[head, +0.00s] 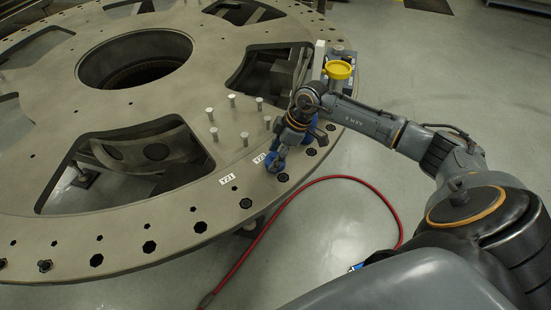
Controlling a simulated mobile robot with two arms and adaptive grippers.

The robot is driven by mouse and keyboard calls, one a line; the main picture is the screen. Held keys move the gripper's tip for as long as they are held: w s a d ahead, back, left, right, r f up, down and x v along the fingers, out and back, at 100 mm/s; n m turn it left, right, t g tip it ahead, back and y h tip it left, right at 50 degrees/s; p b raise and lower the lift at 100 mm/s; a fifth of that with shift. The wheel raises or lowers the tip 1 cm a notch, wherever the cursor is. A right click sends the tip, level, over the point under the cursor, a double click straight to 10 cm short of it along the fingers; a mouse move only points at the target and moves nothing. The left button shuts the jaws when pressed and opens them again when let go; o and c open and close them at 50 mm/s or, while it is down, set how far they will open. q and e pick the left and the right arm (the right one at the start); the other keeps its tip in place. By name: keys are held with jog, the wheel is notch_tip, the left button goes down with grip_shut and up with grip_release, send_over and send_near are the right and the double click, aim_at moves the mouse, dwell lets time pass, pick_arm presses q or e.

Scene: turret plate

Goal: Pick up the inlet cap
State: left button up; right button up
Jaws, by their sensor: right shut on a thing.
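My right gripper (282,150) reaches in from the right and is low over the rim of the large turret plate (225,190). It is shut on a small blue piece (274,163) near the plate's front right edge. The fingers hide part of this piece, and I cannot tell whether it is the inlet cap or whether it still touches the plate. A round yellow cap-like part (339,69) sits on a small unit farther back at the plate's right edge, apart from the gripper. My left gripper is not in view.
Several upright metal pins (244,138) stand on the plate left of my gripper. The plate has large openings and a row of holes along its rim. A red hose (285,203) curves over the floor (335,225) in front.

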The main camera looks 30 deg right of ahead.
jog(key=shift+r+b, duration=0.45)
jog(key=shift+r, duration=0.25)
jog(key=s+d+r+b, duration=0.2)
jog(key=s+d+r, duration=0.1)
jog(key=r, duration=0.3)
jog(key=shift+s+r, duration=0.4)
jog(key=s+d+r+b, duration=0.1)
jog(key=s, duration=0.1)
jog(key=s+d+r+b, duration=0.1)
jog(key=s, duration=0.1)
jog(key=s+d+r+b, duration=0.1)
jog(key=s+d, duration=0.1)
jog(key=shift+r, duration=0.2)
jog(key=shift+c, duration=0.5)
jog(key=shift+s+d+r+b, duration=0.45)
jog(key=shift+s+r+b, duration=0.2)
jog(key=shift+s, duration=0.2)
jog(key=shift+c, duration=0.5)
